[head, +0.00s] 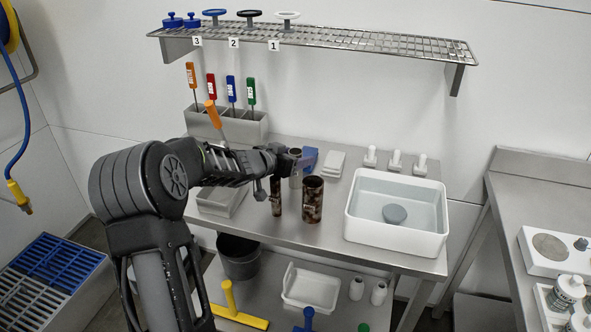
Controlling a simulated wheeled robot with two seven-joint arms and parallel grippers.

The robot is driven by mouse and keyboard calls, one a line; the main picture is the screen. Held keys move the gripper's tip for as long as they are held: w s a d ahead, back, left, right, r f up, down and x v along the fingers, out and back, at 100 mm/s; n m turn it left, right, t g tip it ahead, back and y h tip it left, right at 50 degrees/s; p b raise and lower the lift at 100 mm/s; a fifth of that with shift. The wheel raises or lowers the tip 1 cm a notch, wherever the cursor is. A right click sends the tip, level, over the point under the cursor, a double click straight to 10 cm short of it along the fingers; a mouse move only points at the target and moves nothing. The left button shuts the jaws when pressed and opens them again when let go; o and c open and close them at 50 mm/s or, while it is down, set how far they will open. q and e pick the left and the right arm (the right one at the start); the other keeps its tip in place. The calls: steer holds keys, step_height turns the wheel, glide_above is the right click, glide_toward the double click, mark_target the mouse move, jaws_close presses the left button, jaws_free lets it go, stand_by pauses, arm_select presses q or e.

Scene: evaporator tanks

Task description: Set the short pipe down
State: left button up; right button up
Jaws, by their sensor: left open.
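Two rusty brown pipes stand upright on the steel table: a narrow one (276,198) and a wider one (313,200) just to its right. I cannot tell for sure which one is the short pipe. My left gripper (291,172) is open above and behind them, close to the narrow pipe's top. A grey cylindrical shape (296,176) shows at its fingers; whether it is a separate piece is unclear. My left arm hides the table's left part. My right gripper is out of view.
A white basin (398,246) holds water and a grey disc, right of the pipes. A blue object (308,158) and white blocks (333,161) lie behind them. A grey holder (245,127) with coloured-handled tools stands at the back left. Bare steel (315,235) lies in front.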

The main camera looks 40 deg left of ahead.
arm_select(q)
steer(key=shift+c, duration=0.3)
jaws_close()
stand_by(0.8)
